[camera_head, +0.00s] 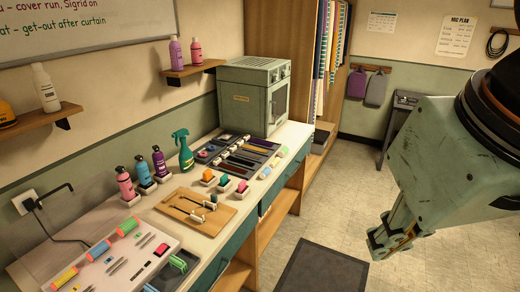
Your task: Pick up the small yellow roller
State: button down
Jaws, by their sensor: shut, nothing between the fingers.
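My gripper (382,243) hangs at the right over the floor, shut and empty, well apart from the counter. Part of my arm shows above it.
The counter (160,190) holds bottles (125,184), a green spray bottle (182,150), a wooden board (195,208), a compartment tray (238,155) and a cabinet-like oven (254,95). The floor between counter and gripper is clear, with a dark mat (322,272).

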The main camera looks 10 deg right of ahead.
jog(key=c, duration=3.4)
grip_release()
jog(key=o, duration=1.6)
jog(key=shift+o, duration=0.2)
jog(key=shift+w, duration=0.1)
